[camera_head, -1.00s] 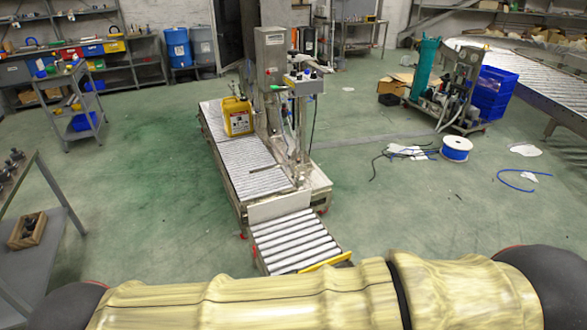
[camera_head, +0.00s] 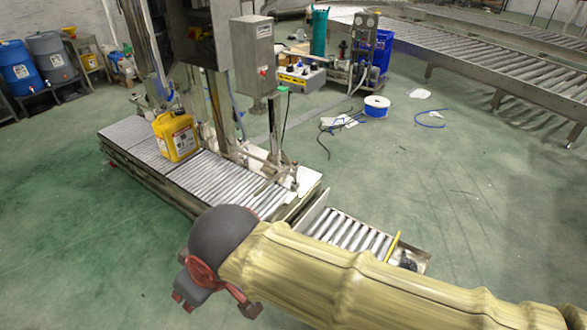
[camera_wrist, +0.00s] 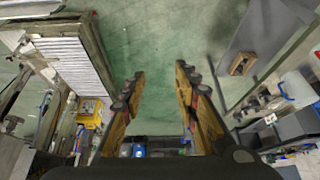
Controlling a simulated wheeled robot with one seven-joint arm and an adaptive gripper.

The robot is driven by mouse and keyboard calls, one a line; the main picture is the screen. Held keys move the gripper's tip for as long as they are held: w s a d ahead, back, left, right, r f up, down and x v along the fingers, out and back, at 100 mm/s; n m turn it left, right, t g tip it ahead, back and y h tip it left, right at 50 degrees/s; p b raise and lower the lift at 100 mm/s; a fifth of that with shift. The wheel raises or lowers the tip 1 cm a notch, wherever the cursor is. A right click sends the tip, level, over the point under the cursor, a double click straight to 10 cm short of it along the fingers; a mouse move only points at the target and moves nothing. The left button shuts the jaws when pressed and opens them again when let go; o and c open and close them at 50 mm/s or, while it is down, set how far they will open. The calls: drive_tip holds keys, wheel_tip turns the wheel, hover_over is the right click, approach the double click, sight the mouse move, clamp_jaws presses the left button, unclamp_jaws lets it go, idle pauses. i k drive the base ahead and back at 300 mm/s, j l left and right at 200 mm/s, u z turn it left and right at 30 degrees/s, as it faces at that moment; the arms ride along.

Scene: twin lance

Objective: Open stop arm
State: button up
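A thin metal bar (camera_head: 264,187) lies low across the roller conveyor (camera_head: 215,180) by the machine frame; it may be the stop arm, but I cannot tell for sure. A yellow canister (camera_head: 175,136) stands upright on the rollers behind it, and also shows in the wrist view (camera_wrist: 90,106). My gripper (camera_wrist: 160,84) is open in the wrist view, its two fingers wide apart with only green floor between them. It is in front of the conveyor, apart from the bar and the canister. In the head view my sleeved arm hides part of the conveyor's near end.
A short roller section (camera_head: 350,235) with a white plate stands at the conveyor's near end. A grey control box (camera_head: 252,55) hangs on the machine frame. A cable reel (camera_head: 376,106) and loose cables lie on the floor behind. The floor left of the conveyor is clear.

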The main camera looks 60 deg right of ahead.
sight(280, 174)
drive_tip(key=i+l+z, duration=0.2)
drive_tip(key=z, duration=0.2)
drive_tip(key=i+z, duration=0.8)
drive_tip(key=i+j+z, duration=0.1)
drive_tip(key=z, duration=0.3)
drive_tip(key=i+j+z, duration=0.25)
drive_tip(key=i+z, duration=0.15)
drive_tip(key=i+j, duration=0.25)
drive_tip(key=j, duration=0.35)
drive_tip(key=i+j+u, duration=0.1)
drive_tip(key=j, duration=0.35)
